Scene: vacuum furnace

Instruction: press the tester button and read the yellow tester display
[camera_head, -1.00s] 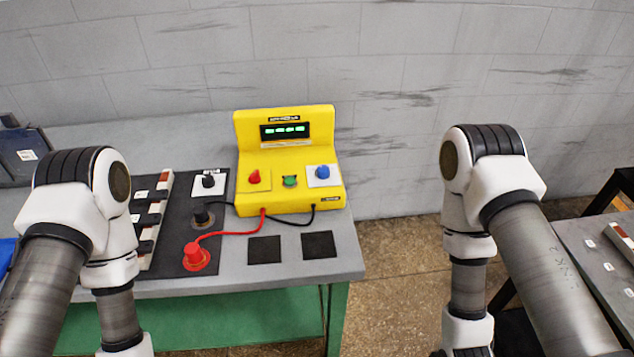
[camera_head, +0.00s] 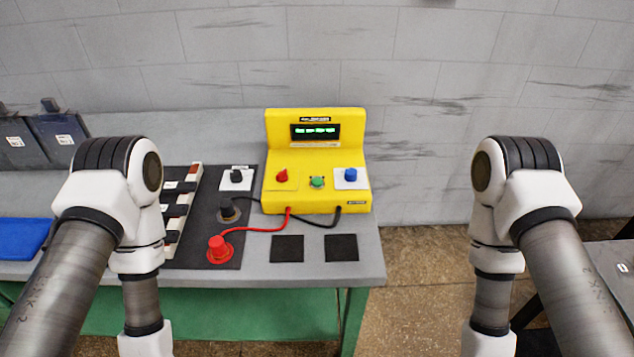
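The yellow tester (camera_head: 317,197) stands on the grey table near its right end. Its dark display (camera_head: 315,131) shows green characters too small to read. On its sloped front are a red knob (camera_head: 282,175), a green button (camera_head: 317,182) and a blue knob (camera_head: 351,174) on a white plate. A red cable and a black cable run from its front to a red probe (camera_head: 219,248) and a black probe (camera_head: 228,208) on a dark mat. My arms hang at the left and right, apart from the tester. Both grippers are below the picture.
Two dark square pads (camera_head: 287,249) lie in front of the tester. A strip holder (camera_head: 181,215) lies on the mat's left. Dark grey bins (camera_head: 55,135) and a blue tray (camera_head: 22,238) are further left. Open floor (camera_head: 425,260) lies right of the grey table (camera_head: 262,271).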

